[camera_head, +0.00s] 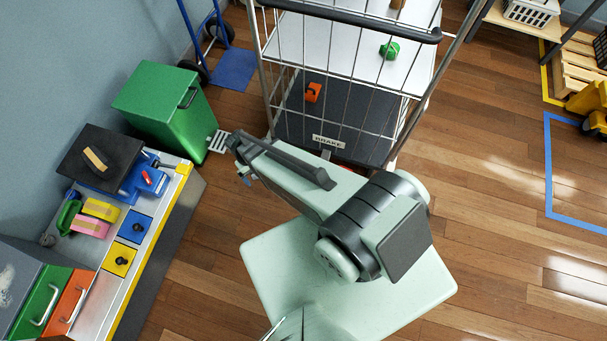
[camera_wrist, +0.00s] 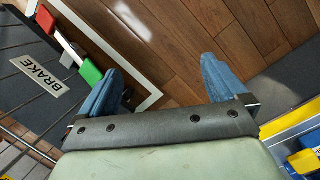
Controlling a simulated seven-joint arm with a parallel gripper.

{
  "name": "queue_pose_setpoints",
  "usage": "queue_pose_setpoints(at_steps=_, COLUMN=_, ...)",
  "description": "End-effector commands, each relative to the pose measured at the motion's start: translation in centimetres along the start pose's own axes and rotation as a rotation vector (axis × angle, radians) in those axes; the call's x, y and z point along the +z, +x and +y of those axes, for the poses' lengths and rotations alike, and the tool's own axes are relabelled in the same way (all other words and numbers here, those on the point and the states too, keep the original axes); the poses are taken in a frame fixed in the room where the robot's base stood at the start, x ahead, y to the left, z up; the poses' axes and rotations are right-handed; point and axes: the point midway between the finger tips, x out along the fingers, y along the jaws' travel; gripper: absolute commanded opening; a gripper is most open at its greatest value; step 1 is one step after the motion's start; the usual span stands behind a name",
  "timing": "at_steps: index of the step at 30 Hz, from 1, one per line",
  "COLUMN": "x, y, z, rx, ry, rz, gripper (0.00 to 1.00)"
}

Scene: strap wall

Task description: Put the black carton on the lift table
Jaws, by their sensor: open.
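A tan strip like packing tape lies across what looks like the black carton (camera_head: 95,158). It rests on a dark square top at the upper end of the bench in the head view. Black on black hides its outline. That dark top, with a blue body and a red lever beside it, appears to be the lift table (camera_head: 77,163). My gripper (camera_wrist: 158,85) is open in the wrist view, its two blue fingers apart with only wooden floor between them. In the head view my arm hides most of it. It is right of the bench, near the trolley, apart from the carton.
A green bin (camera_head: 165,105) stands between bench and trolley. A yellow block (camera_head: 101,208) and a pink block (camera_head: 89,228) sit on the bench.

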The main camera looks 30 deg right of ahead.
Motion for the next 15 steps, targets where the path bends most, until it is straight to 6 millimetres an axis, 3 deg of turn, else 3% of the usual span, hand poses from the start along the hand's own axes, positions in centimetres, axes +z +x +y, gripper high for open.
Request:
queue_pose_setpoints(at_steps=1, x=3.5, y=0.9, z=1.8, rx=-0.012, ry=0.021, rz=-0.052, gripper=0.99)
queue_pose_setpoints(at_steps=6, x=12.4, y=3.3, z=5.0, rx=-0.062, ry=0.066, rz=-0.207, gripper=0.99)
queue_pose_setpoints(at_steps=12, x=20.0, y=4.2, z=6.4, rx=-0.124, ry=0.102, rz=-0.335, gripper=0.99)
queue_pose_setpoints(at_steps=15, x=21.9, y=4.4, z=6.5, rx=-0.144, ry=0.11, rz=-0.368, gripper=0.99)
